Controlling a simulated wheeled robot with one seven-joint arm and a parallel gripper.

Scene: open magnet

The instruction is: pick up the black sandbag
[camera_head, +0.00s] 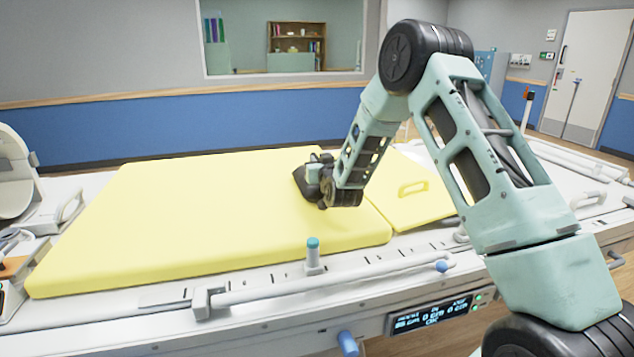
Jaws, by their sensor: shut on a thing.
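The black sandbag (302,187) lies on the yellow mattress (200,200), near its right end. Only its dark left edge shows; my gripper and wrist hide the rest. My gripper (310,185) reaches down from the right and is shut on the sandbag. The fingertips are small and partly hidden. I cannot tell whether the sandbag is clear of the mattress.
A yellow pad with a handle (413,187) lies right of the mattress. A white rail (330,284) and a teal-capped post (313,252) line the table's near side. White equipment (15,175) stands at the left. The mattress left of my gripper is clear.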

